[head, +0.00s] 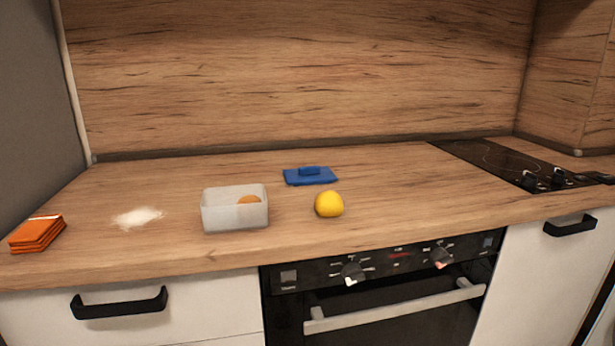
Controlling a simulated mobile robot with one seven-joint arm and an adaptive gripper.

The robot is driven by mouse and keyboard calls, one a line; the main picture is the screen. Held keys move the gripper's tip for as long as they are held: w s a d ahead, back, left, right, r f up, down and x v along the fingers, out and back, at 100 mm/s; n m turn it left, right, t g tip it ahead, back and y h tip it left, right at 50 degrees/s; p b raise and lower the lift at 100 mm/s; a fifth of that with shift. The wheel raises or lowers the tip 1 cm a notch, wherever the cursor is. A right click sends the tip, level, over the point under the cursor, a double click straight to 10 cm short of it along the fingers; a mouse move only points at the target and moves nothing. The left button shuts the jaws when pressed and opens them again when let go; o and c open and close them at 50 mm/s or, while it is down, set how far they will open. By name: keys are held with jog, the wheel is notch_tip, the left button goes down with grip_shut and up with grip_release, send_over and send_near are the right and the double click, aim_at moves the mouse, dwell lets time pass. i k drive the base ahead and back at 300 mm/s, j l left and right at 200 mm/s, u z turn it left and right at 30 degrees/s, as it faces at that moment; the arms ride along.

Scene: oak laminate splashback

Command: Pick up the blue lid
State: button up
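The blue lid (310,178) lies flat on the wooden counter, a little right of the middle in the head view. It is a rectangular plate with a raised blue handle on top. Nothing covers it. My gripper does not show in the head view.
Orange cloths (37,234) and white powder (138,217) are at left, a hob (510,162) at right. A splashback (300,75) rises behind.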

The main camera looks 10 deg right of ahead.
aim_at(311, 175)
jog(key=k+z, duration=0.1)
jog(key=z, duration=0.25)
jog(key=i, duration=1.45)
